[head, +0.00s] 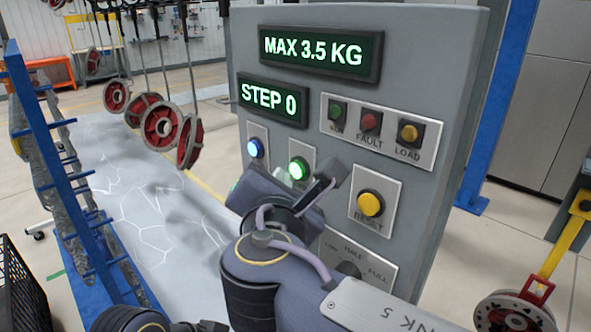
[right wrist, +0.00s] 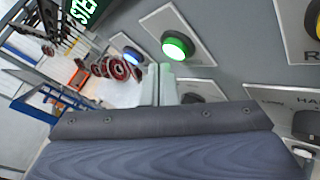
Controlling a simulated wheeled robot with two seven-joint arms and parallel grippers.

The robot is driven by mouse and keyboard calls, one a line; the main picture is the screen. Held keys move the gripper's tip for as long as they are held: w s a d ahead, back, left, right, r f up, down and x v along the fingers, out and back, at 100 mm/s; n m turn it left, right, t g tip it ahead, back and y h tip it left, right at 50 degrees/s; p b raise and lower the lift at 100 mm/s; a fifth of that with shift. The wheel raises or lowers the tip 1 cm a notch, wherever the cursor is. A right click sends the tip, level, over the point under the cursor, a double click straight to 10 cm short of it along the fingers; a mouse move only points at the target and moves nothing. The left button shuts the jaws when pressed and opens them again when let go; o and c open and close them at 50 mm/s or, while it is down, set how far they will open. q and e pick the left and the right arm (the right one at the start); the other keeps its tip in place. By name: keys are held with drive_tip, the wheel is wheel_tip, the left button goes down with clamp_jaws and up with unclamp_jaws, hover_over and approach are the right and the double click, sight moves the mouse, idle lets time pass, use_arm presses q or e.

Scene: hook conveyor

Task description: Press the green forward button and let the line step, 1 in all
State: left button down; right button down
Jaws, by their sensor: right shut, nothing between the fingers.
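The green forward button (head: 297,169) is lit on a white plate on the grey control panel (head: 420,60). It also shows in the right wrist view (right wrist: 176,47), glowing bright green. My right gripper (head: 316,192) is shut and empty, close in front of and below the button. In the right wrist view its fingertips (right wrist: 166,76) point toward the panel just below the green button; contact cannot be made out. The display (head: 270,101) reads STEP 0. My left gripper is not in view.
A blue-lit button (head: 255,148) is left of the green one, and a yellow reset button (head: 370,204) is to its right. A black selector knob (head: 348,269) is below. Red discs (head: 160,126) hang on hooks at left, near a blue rack (head: 45,150).

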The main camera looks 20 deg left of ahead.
drive_tip(key=shift+w, duration=0.1)
idle(0.7)
drive_tip(key=shift+w+d, duration=0.15)
drive_tip(key=shift+w, duration=0.15)
